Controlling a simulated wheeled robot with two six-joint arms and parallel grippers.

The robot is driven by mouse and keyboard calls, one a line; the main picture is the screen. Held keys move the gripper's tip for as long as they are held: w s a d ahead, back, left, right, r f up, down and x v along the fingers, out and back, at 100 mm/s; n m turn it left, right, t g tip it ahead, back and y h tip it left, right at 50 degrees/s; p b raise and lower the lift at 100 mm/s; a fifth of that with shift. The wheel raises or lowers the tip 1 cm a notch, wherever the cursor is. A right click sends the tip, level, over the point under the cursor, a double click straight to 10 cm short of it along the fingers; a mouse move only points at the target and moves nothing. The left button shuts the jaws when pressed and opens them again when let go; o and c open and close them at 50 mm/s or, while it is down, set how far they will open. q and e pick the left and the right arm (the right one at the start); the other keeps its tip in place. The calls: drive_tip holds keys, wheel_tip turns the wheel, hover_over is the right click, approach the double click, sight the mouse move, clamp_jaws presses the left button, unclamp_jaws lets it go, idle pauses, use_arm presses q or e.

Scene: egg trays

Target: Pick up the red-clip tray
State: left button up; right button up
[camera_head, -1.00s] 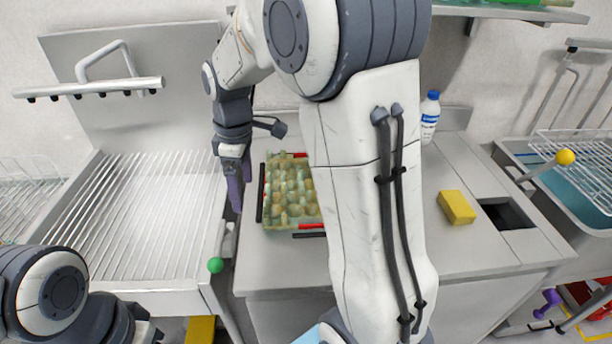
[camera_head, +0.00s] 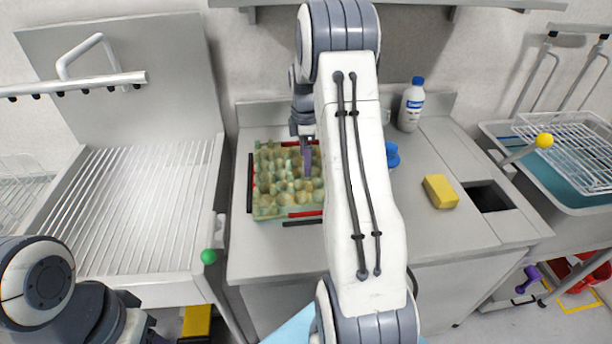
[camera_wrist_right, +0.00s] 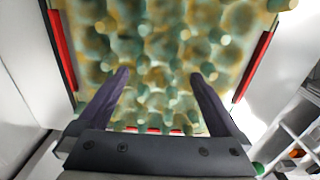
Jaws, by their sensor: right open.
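The red-clip tray (camera_head: 268,205) is a greenish-tan egg tray lying on the counter, with red and black strips along its sides. My right arm reaches over the counter, and its gripper (camera_head: 307,165) points down above the tray's right part. In the right wrist view the open fingers of my right gripper (camera_wrist_right: 158,75) are spread over the knobbly tray (camera_wrist_right: 165,50), with nothing between them. Red clips show at the tray's left, right and near edges there. My right arm hides the tray's right side in the head view. My left arm is at the lower left; its gripper is not clearly visible.
A white bottle (camera_head: 411,105) with a blue cap stands at the back. A blue object (camera_head: 392,154) is partly behind my arm. A yellow sponge (camera_head: 440,191) lies beside a dark square opening (camera_head: 488,196). A ribbed drainboard (camera_head: 140,205) is left of the tray.

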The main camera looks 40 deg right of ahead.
drive_tip(key=shift+s+d+f, duration=0.1)
drive_tip(key=shift+f, duration=1.75)
drive_tip(key=c, duration=1.5)
clamp_jaws()
drive_tip(key=shift+r, duration=0.15)
